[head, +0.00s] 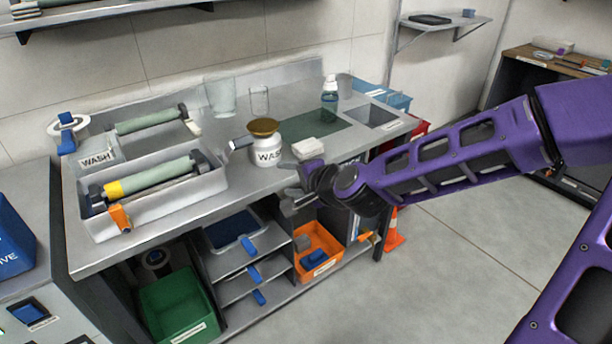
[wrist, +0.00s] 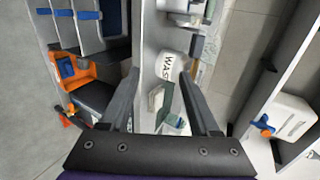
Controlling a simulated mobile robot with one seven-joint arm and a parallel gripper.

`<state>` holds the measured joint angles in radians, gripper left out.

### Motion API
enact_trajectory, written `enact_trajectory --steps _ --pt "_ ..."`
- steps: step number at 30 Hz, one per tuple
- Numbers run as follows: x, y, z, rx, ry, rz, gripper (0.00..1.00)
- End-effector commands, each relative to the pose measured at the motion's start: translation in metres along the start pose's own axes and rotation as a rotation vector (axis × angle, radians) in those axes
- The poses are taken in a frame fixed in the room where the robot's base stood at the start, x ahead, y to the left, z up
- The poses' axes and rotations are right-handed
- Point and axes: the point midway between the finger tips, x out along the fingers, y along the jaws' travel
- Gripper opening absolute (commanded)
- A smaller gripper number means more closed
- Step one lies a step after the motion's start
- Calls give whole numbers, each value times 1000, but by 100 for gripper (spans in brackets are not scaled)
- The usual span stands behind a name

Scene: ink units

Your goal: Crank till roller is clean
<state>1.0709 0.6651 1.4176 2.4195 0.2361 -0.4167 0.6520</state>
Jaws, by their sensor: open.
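The near roller (head: 150,175) is grey-green with a yellow band (head: 114,190) near its left end. It lies in a white trough (head: 185,200) on the steel bench. An orange crank handle (head: 120,217) hangs at the trough's front left corner. My gripper (head: 288,185) is open and empty at the bench's front edge, to the right of the roller and crank and apart from both. In the wrist view my gripper's fingers (wrist: 160,82) are spread, with the white WASH jar (wrist: 170,65) beyond them. I cannot make out the roller there.
A white WASH jar (head: 267,143) with a brown lid stands between trough and gripper. A second roller (head: 148,120) lies behind. An orange bin (head: 318,245) sits below.

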Motion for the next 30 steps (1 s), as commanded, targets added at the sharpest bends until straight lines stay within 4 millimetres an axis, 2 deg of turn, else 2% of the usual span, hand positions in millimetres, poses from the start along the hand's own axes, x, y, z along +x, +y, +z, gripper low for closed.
enact_trajectory --steps 1,10,12,30 --pt "-11 -3 -2 2 3 1 62" --pt "-62 -4 -1 3 3 1 62" --pt "-61 3 -2 2 4 -4 62" --pt "-82 0 0 1 1 -1 62"
